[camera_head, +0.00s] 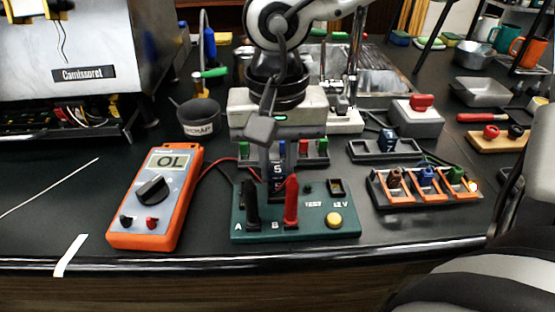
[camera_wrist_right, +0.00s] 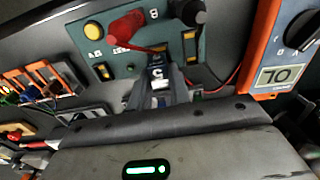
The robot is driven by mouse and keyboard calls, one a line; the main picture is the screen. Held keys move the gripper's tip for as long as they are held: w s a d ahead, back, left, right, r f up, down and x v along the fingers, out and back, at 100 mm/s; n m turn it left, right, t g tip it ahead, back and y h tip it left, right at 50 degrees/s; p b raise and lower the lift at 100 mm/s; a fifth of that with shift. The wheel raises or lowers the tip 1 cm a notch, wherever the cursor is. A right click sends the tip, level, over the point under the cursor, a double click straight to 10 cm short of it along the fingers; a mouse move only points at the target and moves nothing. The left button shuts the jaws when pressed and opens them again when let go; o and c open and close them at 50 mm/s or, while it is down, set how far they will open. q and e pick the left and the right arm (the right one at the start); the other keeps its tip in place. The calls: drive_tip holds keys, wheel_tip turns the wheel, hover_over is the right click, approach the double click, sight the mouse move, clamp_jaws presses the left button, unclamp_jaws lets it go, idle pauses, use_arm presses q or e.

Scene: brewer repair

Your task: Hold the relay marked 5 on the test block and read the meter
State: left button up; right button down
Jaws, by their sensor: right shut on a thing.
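My right gripper (camera_head: 272,160) comes down from above, behind the green test block (camera_head: 295,224), shut on the dark relay marked 5 (camera_head: 277,171). The relay is at the block's back part, behind the black probe and red probe (camera_head: 291,203) standing at A and B. I cannot tell whether it touches the contacts. In the wrist view the relay (camera_wrist_right: 158,73) shows between the fingers (camera_wrist_right: 158,90), at the block's edge. The orange meter (camera_head: 155,197) left of the block reads OL. My left gripper is not in view.
The steel brewer (camera_head: 70,50) is at the back left. The left front of the bench is mostly clear.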

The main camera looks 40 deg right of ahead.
drive_tip(key=shift+f+b, duration=0.7)
drive_tip(key=shift+b, duration=0.85)
idle(4.0)
drive_tip(key=shift+r, duration=0.15)
drive_tip(key=shift+r+p, duration=1.75)
drive_tip(key=shift+r, duration=0.6)
